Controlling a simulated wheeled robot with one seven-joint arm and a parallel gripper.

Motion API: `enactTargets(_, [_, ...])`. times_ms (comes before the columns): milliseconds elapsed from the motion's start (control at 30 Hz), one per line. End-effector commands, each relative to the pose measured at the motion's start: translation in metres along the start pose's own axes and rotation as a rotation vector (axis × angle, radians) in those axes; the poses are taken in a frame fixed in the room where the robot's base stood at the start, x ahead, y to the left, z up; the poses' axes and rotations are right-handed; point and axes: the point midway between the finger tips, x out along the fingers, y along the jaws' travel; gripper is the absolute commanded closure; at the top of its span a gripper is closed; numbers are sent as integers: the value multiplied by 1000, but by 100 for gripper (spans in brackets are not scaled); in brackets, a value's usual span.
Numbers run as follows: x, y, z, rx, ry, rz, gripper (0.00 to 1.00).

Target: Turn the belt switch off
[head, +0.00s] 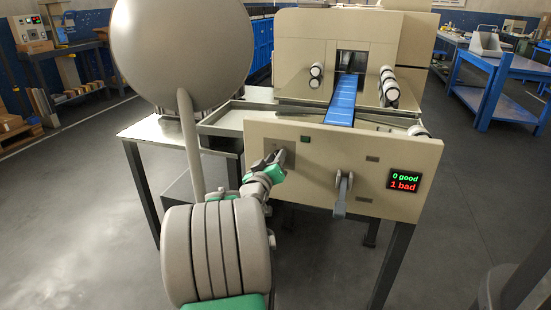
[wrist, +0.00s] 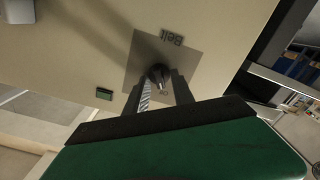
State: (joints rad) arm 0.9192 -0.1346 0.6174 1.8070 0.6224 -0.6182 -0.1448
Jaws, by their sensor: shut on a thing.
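The belt switch (wrist: 158,71) is a small dark knob on a grey square plate (wrist: 190,62), with the label "Belt" (wrist: 173,38) beside it in the wrist view. My gripper (wrist: 158,82) has one finger on each side of the knob and is shut on it. The fingers partly cover the knob and the small marking near it, so I cannot read its setting. In the head view, my gripper (head: 281,160) is at the left part of the beige front panel (head: 340,143), and the knob is hidden there.
A grey lever (head: 342,190) sticks out of the panel to the right. A display (head: 404,181) reads "0 good, 1 bad". A blue belt (head: 342,98) runs behind the panel into the beige machine (head: 420,45). A small green button (wrist: 104,94) lies near the switch plate.

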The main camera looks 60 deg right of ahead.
Motion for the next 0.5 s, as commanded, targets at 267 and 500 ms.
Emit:
enactTargets(267, [0, -1, 1, -2, -2, -1, 100])
enactTargets(500, [0, 0, 1, -1, -1, -1, 66])
